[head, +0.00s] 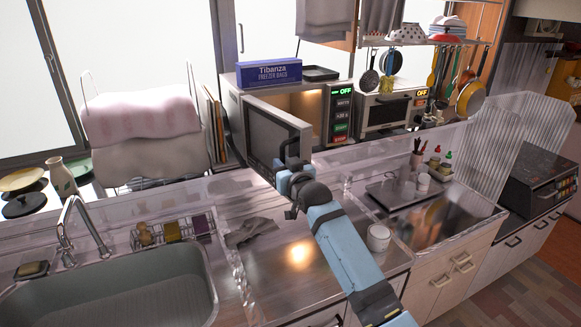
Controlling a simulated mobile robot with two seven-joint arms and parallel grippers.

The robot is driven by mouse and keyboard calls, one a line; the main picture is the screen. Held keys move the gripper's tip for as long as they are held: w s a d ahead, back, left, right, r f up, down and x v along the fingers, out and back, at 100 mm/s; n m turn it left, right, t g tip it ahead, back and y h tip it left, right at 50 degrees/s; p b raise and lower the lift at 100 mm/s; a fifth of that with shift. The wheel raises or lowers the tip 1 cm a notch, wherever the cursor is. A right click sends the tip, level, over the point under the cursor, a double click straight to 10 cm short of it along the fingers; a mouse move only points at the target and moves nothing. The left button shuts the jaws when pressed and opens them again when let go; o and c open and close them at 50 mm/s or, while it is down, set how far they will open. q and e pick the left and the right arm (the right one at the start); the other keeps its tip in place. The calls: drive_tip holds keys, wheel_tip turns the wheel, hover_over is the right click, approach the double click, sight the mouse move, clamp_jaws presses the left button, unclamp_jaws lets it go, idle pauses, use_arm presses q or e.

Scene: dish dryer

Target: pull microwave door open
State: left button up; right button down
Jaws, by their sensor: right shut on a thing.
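The microwave (339,112) stands on the shelf behind the counter, with its lit control panel on the right. Its door (268,135) is partly open, swung out toward me from the left side, and the lit inside shows to the right of the door. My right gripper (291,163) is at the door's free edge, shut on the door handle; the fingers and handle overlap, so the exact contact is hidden. My right arm reaches up from the lower right over the counter. My left gripper is not in view.
A blue freezer bag box (268,74) lies on the microwave. A toaster oven (391,110) stands to the right. A grey cloth (250,230) and a white cup (378,237) lie on the counter below. The sink (110,290) and its faucet are at the lower left.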

drive_tip(key=shift+s+a, duration=0.1)
drive_tip(key=shift+a, duration=0.1)
idle(0.5)
drive_tip(key=c, duration=1.1)
unclamp_jaws()
drive_tip(key=b+v, duration=0.2)
drive_tip(key=v, duration=1.1)
drive_tip(key=shift+s, duration=0.4)
drive_tip(key=shift+f, duration=0.1)
